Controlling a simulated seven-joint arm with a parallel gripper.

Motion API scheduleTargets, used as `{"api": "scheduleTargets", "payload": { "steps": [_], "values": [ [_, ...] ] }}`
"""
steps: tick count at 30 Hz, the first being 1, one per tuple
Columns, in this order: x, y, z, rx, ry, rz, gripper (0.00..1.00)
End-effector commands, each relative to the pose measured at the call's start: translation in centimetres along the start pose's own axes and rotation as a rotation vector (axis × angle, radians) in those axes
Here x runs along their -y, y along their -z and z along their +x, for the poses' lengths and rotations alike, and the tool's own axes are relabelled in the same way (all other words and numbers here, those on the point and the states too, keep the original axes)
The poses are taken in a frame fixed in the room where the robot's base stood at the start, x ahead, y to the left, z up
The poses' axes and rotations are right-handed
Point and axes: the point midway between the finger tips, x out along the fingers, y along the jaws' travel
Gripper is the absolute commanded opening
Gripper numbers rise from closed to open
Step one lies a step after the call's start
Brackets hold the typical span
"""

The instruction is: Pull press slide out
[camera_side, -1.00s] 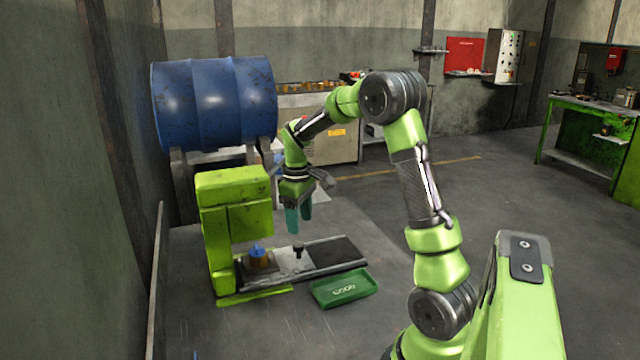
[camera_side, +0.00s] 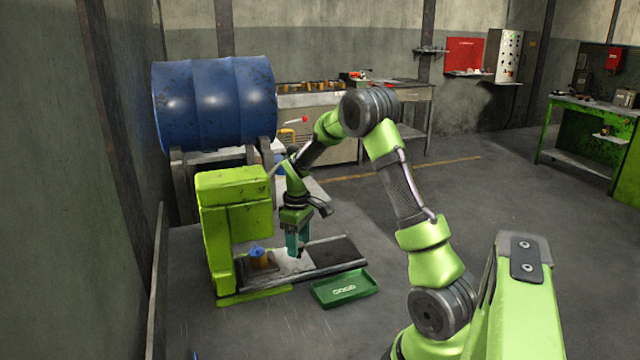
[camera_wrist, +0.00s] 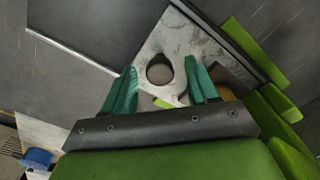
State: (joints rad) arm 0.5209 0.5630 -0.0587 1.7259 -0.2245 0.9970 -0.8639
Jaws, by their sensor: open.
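A small dark knob (camera_wrist: 160,70) stands on the slide, seen from above in the wrist view. My gripper (camera_side: 297,250) points down over the slide, with its teal fingers open on either side of the knob. In the side view the fingers mostly hide the knob. I cannot tell whether they touch it.
A brown part with a blue top (camera_side: 258,256) sits under the press head, left of my gripper. A green tray (camera_side: 343,288) lies in front of the rail. A blue drum (camera_side: 214,103) is behind the press. The rail's right end is clear.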

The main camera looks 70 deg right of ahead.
Motion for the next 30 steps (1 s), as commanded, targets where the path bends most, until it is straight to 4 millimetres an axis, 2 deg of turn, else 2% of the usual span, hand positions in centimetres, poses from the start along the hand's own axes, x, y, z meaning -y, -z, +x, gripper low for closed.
{"api": "scheduleTargets", "payload": {
  "steps": [2,13,22,26,30],
  "values": [
    [0.0,0.0,0.0,0.0,0.0,0.0,0.58],
    [0.0,0.0,-0.1,0.0,0.0,0.0,0.02],
    [-0.6,-0.5,-0.1,0.0,0.0,0.004,0.0],
    [-2.7,-2.6,-0.1,0.001,-0.001,0.01,0.0],
    [-5.6,-5.5,-0.1,0.001,-0.001,0.012,0.0]
  ]
}}
